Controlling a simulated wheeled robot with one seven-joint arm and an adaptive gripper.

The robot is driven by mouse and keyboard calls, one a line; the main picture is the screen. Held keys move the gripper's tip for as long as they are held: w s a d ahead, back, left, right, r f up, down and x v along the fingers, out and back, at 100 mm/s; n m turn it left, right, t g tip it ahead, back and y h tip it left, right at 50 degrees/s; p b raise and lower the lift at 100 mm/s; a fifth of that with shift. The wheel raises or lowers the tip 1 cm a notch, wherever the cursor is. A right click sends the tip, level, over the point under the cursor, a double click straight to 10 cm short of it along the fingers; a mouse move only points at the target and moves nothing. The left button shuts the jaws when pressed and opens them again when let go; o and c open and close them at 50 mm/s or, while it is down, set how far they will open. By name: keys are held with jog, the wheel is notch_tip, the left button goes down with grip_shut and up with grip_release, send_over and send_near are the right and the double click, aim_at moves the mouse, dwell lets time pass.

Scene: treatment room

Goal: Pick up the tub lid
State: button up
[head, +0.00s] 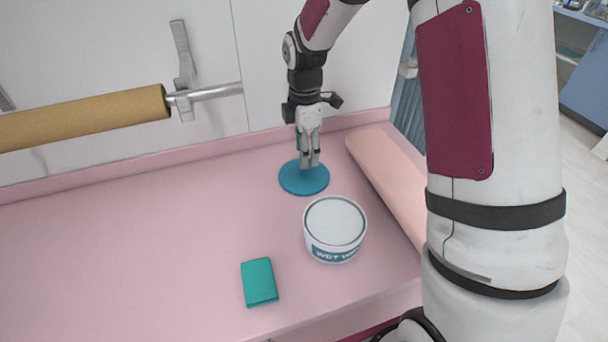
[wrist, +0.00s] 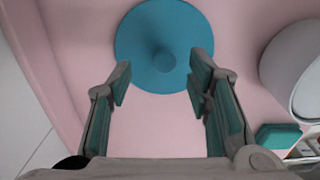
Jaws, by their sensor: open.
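The tub lid (head: 304,178) is a round blue disc lying flat on the pink surface, behind the tub in the head view. In the wrist view the lid (wrist: 140,47) shows a small raised knob at its middle. My gripper (head: 309,163) points down just over the lid in the head view. In the wrist view my gripper (wrist: 160,82) is open, its two fingers apart and level with the lid's near part, with nothing between them but the view of the lid and surface. I cannot tell the exact height of the fingertips above the lid.
A white tub (head: 335,222) with "WET" lettering stands in front of the lid. A teal box (head: 259,282) lies nearer the front edge. A long pale pink bolster (head: 386,180) lies to the right. The left of the pink surface (head: 120,260) is clear.

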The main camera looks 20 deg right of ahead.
aim_at(304, 171)
jog(key=f, duration=0.3)
jog(key=shift+s+a+f, duration=0.2)
jog(key=shift+s+f, duration=0.15)
jog(key=shift+f, duration=0.6)
grip_shut()
